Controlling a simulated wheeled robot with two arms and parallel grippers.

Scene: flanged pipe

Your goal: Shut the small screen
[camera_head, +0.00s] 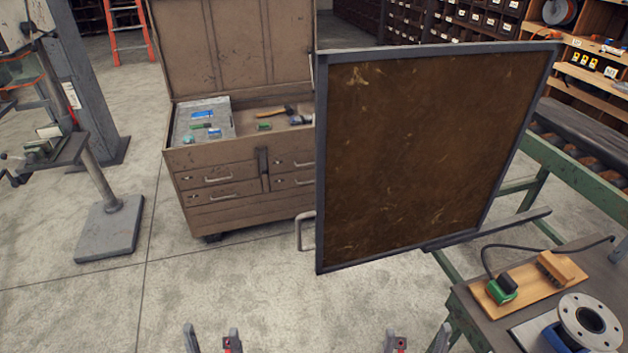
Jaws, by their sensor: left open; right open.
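The small screen (420,150) is a brown, scuffed panel in a dark grey metal frame. It stands upright in the middle right of the head view, turned at an angle, with a light handle (301,232) at its lower left edge. Its right edge is near the green-framed bench. My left gripper (212,340) is open and empty at the bottom edge, left of and below the screen. My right gripper (417,341) is open and empty at the bottom edge, below the screen. Both are apart from the screen and handle.
A brown tool chest (235,190) with a raised lid stands behind the screen's left edge. At the right, a workbench holds a wooden board (530,284) with a brush and green tool, and a flanged pipe (588,322). A stand (110,225) is at left. Floor between is clear.

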